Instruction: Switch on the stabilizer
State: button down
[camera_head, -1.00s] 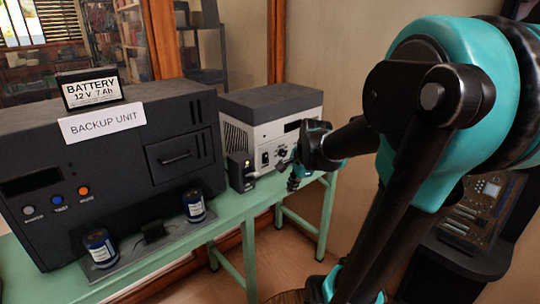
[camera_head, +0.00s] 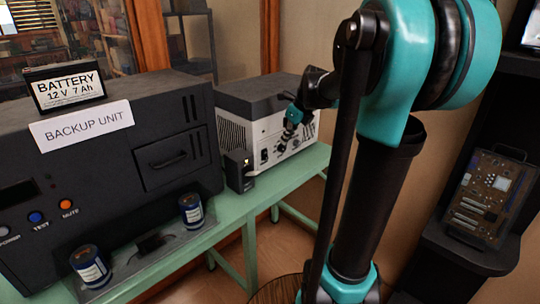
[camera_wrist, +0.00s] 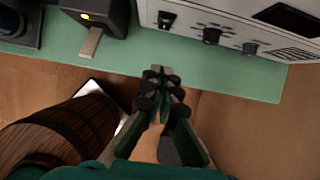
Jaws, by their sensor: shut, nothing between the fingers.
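A box with a light front and dark grey top (camera_head: 262,92), which may be the stabilizer, stands on the green table. Its front panel (camera_wrist: 230,22) shows a rocker switch (camera_wrist: 166,20), two dark knobs (camera_wrist: 212,36) and a dark display in the wrist view. No label is readable. My gripper (camera_wrist: 160,76) is shut and empty, in front of the table edge below the panel in the wrist view. In the head view my gripper (camera_head: 293,120) overlaps the panel.
A large black backup unit (camera_head: 110,150) with a battery (camera_head: 65,90) on top fills the left. A wooden barrel (camera_wrist: 60,135) stands below. A dark shelf with a circuit board (camera_head: 485,200) is at right.

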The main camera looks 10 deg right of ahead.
jog(key=shift+f, duration=0.1)
send_near(266, 158)
notch_tip(266, 158, down, 5)
jog(key=s+d, duration=0.1)
jog(key=shift+w+a+f, duration=0.4)
jog(key=shift+w+a, duration=0.1)
jog(key=shift+w, duration=0.15)
jog(key=shift+w+a+f, duration=0.4)
jog(key=shift+w+a, duration=0.1)
jog(key=shift+w, duration=0.2)
jog(key=shift+w+a+f+t, duration=0.15)
jog(key=shift+f+t, duration=0.05)
jog(key=shift+t, duration=0.1)
jog(key=shift+r, duration=0.2)
jog(key=shift+r, duration=0.6)
